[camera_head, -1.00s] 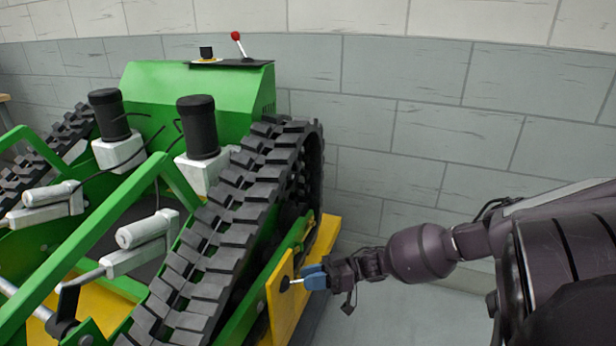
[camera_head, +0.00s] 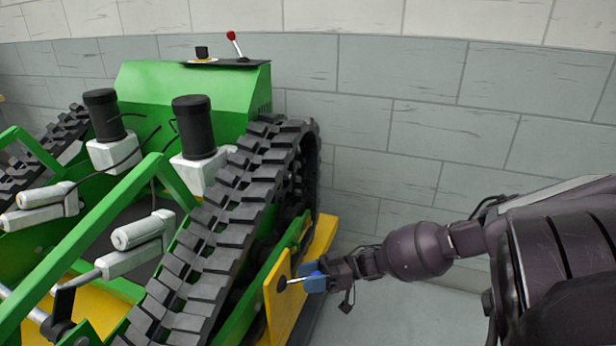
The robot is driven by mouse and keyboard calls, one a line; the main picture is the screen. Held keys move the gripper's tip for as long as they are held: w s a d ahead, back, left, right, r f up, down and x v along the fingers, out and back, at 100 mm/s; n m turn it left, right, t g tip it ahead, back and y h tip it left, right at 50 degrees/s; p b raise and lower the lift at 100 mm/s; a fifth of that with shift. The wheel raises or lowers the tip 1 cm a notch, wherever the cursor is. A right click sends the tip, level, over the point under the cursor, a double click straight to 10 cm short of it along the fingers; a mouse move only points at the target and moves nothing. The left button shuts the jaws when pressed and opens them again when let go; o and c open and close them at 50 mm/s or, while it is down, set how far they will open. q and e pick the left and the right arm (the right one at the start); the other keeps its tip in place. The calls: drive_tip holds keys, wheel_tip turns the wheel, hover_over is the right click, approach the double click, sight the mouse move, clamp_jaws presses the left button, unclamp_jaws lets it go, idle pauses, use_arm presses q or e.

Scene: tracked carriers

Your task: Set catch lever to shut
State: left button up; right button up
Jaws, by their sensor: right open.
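The catch lever (camera_head: 295,281) is a short pale rod on a dark round pivot, on the yellow side plate (camera_head: 277,306) of the tracked carrier. It points right and slightly up from the pivot. My right gripper (camera_head: 313,277), with blue fingers, is at the lever's free end. Its fingers are apart, one above and one below the lever's end, where a bright blue bit shows between them. I cannot tell whether either finger touches the lever. My left gripper is not in view.
The green carrier (camera_head: 190,90) with its black track (camera_head: 215,215) fills the left side. A red-knobbed lever (camera_head: 233,42) stands on its top panel. A grey block wall (camera_head: 430,130) is close behind. Grey floor (camera_head: 385,315) is clear below my right arm.

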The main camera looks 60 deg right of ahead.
drive_tip(key=p+v, duration=0.1)
drive_tip(key=v, duration=0.9)
drive_tip(key=shift+s+d, duration=0.15)
drive_tip(key=shift+s, duration=0.05)
